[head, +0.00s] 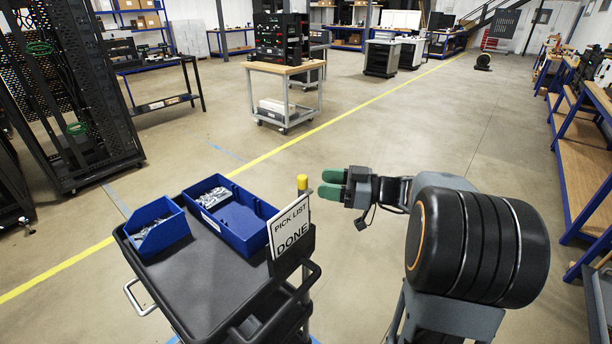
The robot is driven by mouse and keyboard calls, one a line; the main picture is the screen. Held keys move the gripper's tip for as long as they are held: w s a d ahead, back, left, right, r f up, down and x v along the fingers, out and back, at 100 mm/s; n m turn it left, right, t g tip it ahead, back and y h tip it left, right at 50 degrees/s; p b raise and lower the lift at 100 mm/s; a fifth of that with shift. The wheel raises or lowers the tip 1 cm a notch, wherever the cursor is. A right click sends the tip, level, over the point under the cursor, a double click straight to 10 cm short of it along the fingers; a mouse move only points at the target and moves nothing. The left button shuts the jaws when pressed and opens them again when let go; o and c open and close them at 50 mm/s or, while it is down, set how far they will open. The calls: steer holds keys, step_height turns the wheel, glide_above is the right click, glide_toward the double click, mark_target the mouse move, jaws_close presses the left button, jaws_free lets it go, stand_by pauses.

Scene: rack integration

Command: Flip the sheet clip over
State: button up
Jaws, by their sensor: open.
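My gripper (331,184), with two green fingertips, is open and points left at about the height of the yellow top. The fingertips appear just right of the post. I cannot tell whether they touch it, and nothing shows between them.
On the cart are a blue bin (157,228) and a blue divided tray (232,212), both with small metal parts. A black rack (66,110) stands at the left, and a wheeled table (284,75) stands farther back. Blue-framed benches (585,165) line the right. The floor behind my gripper is clear.

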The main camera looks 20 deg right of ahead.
mark_target(302, 180)
steer(key=p+x, duration=0.1)
steer(key=x, duration=0.5)
steer(key=shift+w+a, duration=0.15)
steer(key=shift+a, duration=0.1)
steer(key=shift+c, duration=0.4)
steer(key=c, duration=0.4)
jaws_close()
